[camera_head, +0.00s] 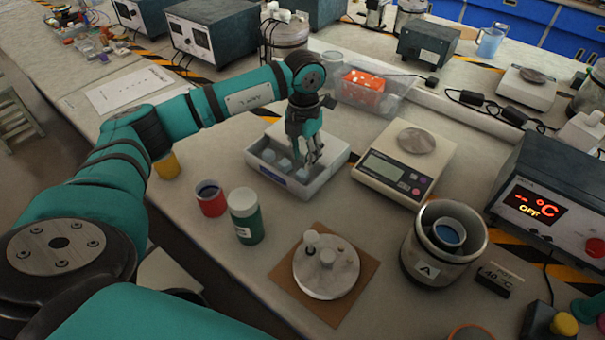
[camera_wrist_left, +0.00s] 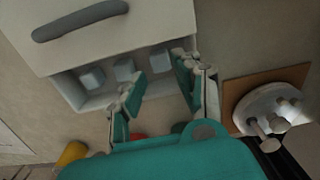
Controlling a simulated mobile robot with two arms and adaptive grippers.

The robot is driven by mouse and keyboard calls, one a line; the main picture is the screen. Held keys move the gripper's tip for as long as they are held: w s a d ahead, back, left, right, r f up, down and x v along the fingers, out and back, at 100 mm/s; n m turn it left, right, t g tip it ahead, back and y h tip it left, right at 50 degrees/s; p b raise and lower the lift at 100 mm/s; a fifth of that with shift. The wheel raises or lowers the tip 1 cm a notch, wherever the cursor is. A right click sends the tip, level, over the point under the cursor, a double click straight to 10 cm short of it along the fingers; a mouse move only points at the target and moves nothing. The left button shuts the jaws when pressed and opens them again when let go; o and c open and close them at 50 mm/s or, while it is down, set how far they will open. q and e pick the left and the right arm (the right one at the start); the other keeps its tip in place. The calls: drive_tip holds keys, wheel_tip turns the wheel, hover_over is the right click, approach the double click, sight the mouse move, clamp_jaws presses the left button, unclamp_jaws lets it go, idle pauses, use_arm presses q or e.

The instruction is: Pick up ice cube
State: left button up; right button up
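A white open box (camera_head: 325,176) stands mid-bench, holding pale bluish ice cubes. Its tray shows in the wrist view, with one ice cube (camera_wrist_left: 92,78) at the left, another ice cube (camera_wrist_left: 124,69) in the middle and a third ice cube (camera_wrist_left: 160,60) at the right. My left gripper (camera_head: 312,158) points down over the box. In the wrist view the left gripper (camera_wrist_left: 160,76) has its fingers spread, with nothing held between them; the right-hand cube appears between the tips. Whether the fingertips touch any cube cannot be told. My right gripper is not in view.
A scale (camera_head: 405,165) stands right of the box, and a clear bin with an orange rack (camera_head: 364,90) behind it. A green-white bottle (camera_head: 246,222) and a red jar (camera_head: 210,200) stand front left. A round stand (camera_head: 326,272) and a steel vessel (camera_head: 420,262) are in front.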

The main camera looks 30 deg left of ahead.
sight(304, 178)
use_arm(q)
wheel_tip(304, 178, down, 6)
drive_tip(key=shift+w+r+p, duration=0.1)
drive_tip(key=shift+p, duration=0.55)
drive_tip(key=c, duration=0.5)
wheel_tip(304, 178, up, 10)
drive_tip(key=shift+r+b, duration=0.1)
drive_tip(key=shift+b, duration=0.6)
